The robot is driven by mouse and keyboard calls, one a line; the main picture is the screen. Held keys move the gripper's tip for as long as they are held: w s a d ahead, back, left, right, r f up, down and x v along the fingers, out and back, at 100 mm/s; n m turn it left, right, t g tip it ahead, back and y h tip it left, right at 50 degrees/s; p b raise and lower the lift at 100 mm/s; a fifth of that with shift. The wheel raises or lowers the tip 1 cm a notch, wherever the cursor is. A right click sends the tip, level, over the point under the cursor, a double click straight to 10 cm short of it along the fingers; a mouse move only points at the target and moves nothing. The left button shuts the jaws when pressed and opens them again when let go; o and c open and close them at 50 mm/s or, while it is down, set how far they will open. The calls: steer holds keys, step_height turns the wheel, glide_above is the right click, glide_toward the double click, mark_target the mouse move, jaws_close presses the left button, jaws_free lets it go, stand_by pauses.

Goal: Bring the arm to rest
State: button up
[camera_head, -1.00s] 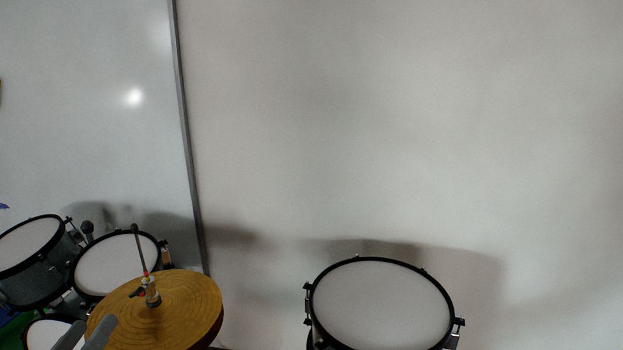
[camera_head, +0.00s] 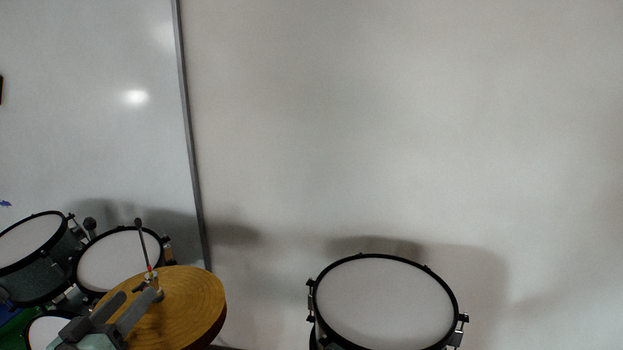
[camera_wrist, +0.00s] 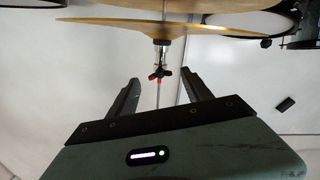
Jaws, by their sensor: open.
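My gripper (camera_head: 124,302) is at the lower left of the head view, in front of the gold cymbal (camera_head: 192,300). Its two fingers are apart with nothing between them that they hold. In the wrist view my gripper (camera_wrist: 162,90) also shows open. The cymbal (camera_wrist: 110,22) is seen edge-on beyond the fingertips, with its black and red clamp (camera_wrist: 160,72) and thin rod in line with the gap. I cannot tell whether a finger touches the cymbal.
Two drums (camera_head: 30,240) (camera_head: 118,262) and part of a third (camera_head: 48,332) stand around the cymbal at left. A larger drum (camera_head: 385,305) stands at the lower middle. A whiteboard (camera_head: 90,120) hangs at left; the wall (camera_head: 400,130) on the right is bare.

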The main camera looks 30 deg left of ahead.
steer(key=shift+w+a, duration=0.2)
steer(key=shift+w, duration=0.35)
jaws_close()
stand_by(0.4)
steer(key=shift+r+n+p, duration=0.25)
steer(key=shift+n+p, duration=0.35)
steer(key=shift+p, duration=0.45)
steer(key=n+p, duration=0.2)
steer(key=p, duration=0.2)
steer(key=shift+n, duration=0.3)
steer(key=shift+f+n+p, duration=0.35)
steer(key=shift+n+p, duration=0.1)
steer(key=shift+n, duration=0.05)
steer(key=shift+r, duration=0.15)
